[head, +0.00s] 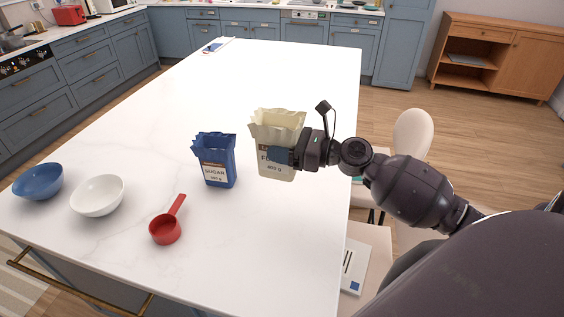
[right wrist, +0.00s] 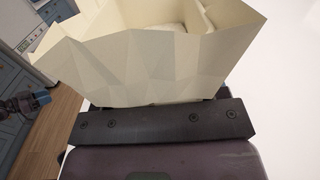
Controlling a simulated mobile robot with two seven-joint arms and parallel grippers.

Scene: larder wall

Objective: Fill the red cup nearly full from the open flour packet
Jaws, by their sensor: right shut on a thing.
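The open flour packet (head: 280,124) is cream coloured and upright on the white counter or just above it; I cannot tell which. My right gripper (head: 282,156) is shut on the flour packet from the right side. In the right wrist view, the packet (right wrist: 150,62) rises beyond the gripper (right wrist: 165,122), its crumpled top open, with pale contents partly showing inside. The red cup (head: 165,229) is a scoop with a handle, standing on the counter at the front left, apart from the packet. My left gripper is not in the head view.
A blue open sugar packet (head: 214,162) stands just left of the flour packet, between it and the red cup. A white bowl (head: 97,196) and a blue bowl (head: 38,182) stand further left. The counter (head: 265,255) is clear to the right of the cup.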

